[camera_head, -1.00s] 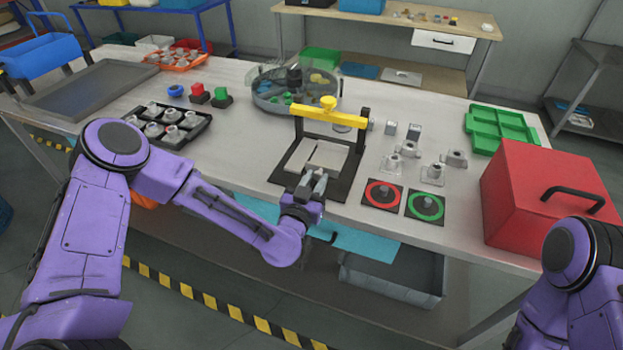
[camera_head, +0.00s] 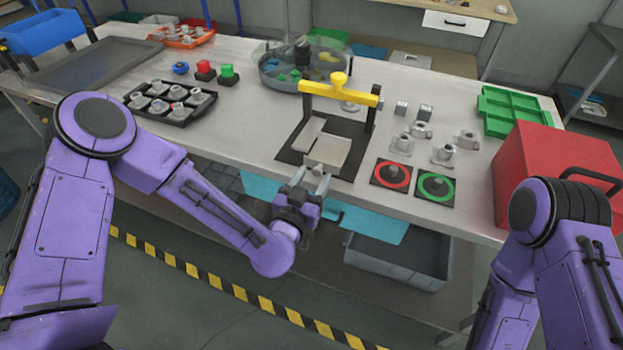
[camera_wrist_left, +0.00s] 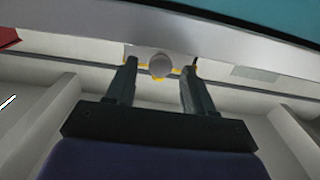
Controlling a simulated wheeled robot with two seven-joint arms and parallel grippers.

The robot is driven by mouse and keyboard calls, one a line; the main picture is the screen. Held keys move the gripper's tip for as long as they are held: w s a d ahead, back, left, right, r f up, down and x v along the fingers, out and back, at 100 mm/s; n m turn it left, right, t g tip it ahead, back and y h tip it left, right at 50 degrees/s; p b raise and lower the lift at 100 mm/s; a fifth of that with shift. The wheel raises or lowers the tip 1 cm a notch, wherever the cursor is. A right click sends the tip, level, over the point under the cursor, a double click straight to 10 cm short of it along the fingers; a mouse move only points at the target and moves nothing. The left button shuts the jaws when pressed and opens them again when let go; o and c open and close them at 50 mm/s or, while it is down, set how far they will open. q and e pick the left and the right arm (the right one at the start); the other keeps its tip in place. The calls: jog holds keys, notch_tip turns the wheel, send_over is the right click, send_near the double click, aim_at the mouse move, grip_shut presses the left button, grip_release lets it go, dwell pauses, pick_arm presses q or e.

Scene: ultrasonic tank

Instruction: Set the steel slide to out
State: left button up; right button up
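The steel slide (camera_head: 333,152) is a flat light-grey plate at the front of a black fixture base (camera_head: 295,152), under and in front of a yellow cross bar (camera_head: 340,93). It sits forward of a second grey plate (camera_head: 307,134) to its left. My left gripper (camera_head: 310,182) is at the slide's front edge. In the left wrist view its fingers (camera_wrist_left: 158,82) stand apart on either side of a round grey knob (camera_wrist_left: 160,66), with a gap on both sides. My right arm shows at the right; its gripper is out of view.
Red (camera_head: 391,175) and green (camera_head: 435,186) ringed pads lie right of the fixture, with several metal fittings (camera_head: 443,154) behind them. A red box (camera_head: 550,165) and green tray (camera_head: 508,110) stand further right. A black parts tray (camera_head: 170,101) is at left.

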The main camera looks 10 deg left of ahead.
pick_arm(q)
jog(key=s+a, duration=0.2)
jog(key=s, duration=0.8)
jog(key=shift+s, duration=0.2)
